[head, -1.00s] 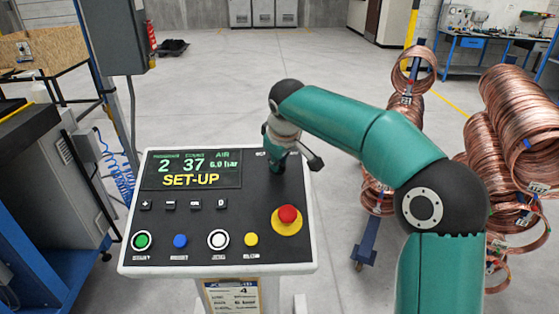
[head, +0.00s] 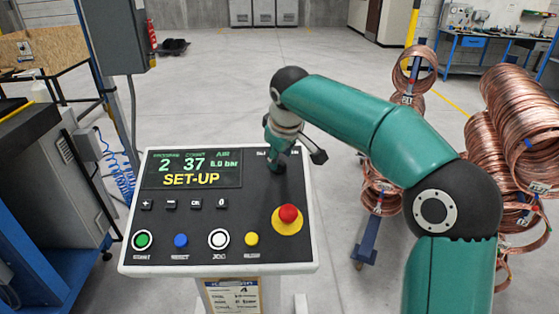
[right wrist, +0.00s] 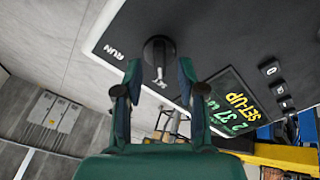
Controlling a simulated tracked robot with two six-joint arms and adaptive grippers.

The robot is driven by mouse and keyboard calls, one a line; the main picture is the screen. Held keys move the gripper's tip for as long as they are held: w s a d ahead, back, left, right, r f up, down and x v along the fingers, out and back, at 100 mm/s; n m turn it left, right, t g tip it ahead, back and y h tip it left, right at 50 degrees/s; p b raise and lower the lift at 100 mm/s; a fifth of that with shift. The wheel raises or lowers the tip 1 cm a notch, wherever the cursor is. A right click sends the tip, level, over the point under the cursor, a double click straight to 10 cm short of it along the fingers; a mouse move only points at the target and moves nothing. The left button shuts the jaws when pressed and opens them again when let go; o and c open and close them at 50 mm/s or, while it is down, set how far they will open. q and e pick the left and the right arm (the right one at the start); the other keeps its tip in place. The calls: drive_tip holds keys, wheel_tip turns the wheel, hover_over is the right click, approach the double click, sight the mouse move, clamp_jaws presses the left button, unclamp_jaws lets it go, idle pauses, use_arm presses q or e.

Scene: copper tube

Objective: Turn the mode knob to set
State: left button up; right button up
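The mode knob (right wrist: 158,53) is a round black knob with a pale pointer on the control panel (right wrist: 215,25), in the right wrist view. Its pointer faces the SET label, and RUN is on the other side. The panel's display (head: 192,169) reads SET-UP. My right gripper (right wrist: 159,72) is open, with its two fingers spread on either side of the knob's line and a visible gap to each side of it. My left gripper is not in view.
A red emergency button (head: 289,214) on a yellow base sits below the gripper. A row of coloured buttons (head: 181,240) lines the panel's lower edge. Copper coils (head: 510,110) hang on racks at the right. A workbench (head: 30,120) stands at the left.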

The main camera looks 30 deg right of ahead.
drive_tip(key=v, duration=0.9)
drive_tip(key=shift+s, duration=0.1)
